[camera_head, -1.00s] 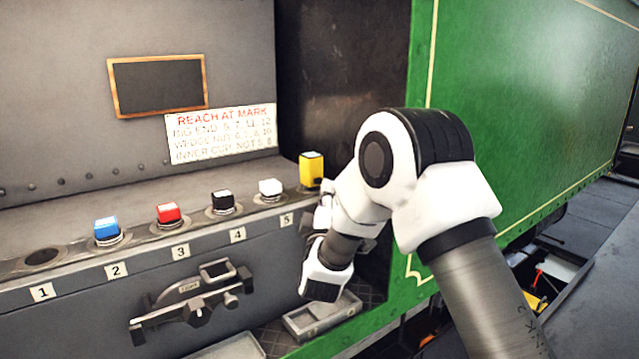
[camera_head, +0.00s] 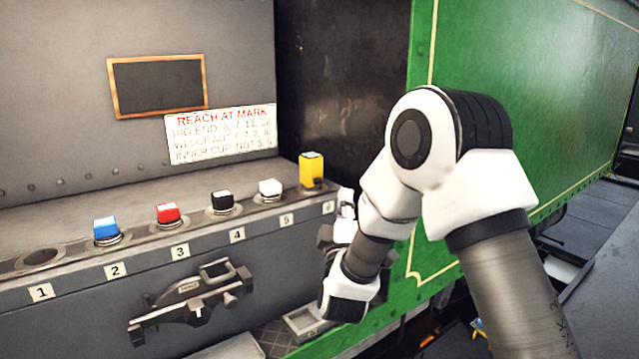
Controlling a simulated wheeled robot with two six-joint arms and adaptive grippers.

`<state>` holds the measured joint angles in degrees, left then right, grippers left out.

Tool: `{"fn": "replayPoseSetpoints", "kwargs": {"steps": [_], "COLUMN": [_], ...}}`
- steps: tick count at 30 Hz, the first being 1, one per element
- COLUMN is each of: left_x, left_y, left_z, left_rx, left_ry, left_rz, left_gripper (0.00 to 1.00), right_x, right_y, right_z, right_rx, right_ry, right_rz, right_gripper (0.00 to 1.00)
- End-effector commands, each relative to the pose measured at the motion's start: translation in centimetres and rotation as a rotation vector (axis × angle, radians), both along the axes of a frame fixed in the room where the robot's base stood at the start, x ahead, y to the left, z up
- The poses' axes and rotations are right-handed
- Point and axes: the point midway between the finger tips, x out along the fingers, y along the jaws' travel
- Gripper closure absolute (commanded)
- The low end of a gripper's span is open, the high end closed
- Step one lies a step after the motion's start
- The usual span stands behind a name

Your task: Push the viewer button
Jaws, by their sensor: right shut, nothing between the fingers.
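A row of square caps sits on the grey ledge (camera_head: 60,215): blue (camera_head: 106,228), red (camera_head: 167,213), black (camera_head: 222,201), white (camera_head: 270,188) and a taller yellow one (camera_head: 312,169). None is visibly labelled as the viewer button. My right gripper (camera_head: 345,204) is just right of and below the yellow cap, near label 6. It is small and partly hidden by my wrist; it looks shut and empty, apart from the caps. My left gripper is not in view.
Numbered labels line the ledge front; place 1 is an empty round hole (camera_head: 42,257). A dark metal lever fitting (camera_head: 190,305) juts out below. A framed dark panel (camera_head: 158,86) and a text sign (camera_head: 221,134) are above. A green wall (camera_head: 530,100) stands at right.

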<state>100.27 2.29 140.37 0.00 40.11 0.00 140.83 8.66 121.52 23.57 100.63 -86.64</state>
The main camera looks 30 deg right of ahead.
Motion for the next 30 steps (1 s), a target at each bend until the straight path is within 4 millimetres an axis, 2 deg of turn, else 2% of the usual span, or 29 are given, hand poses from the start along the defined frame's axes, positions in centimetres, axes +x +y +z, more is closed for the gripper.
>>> {"fn": "replayPoseSetpoints", "kwargs": {"steps": [1,3,30], "left_x": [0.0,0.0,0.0], "left_y": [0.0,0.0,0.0], "left_z": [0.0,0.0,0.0], "left_rx": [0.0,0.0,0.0], "left_ry": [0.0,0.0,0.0], "left_rz": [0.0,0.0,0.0], "left_gripper": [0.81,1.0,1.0], "right_x": [0.01,0.01,0.02], "right_y": [0.01,0.01,0.0], "right_z": [-0.01,-0.01,0.0], "right_rx": [0.0,0.0,0.0], "right_ry": [0.0,0.0,0.0], "right_rz": [0.0,0.0,0.0], "right_gripper": [1.0,1.0,1.0]}}
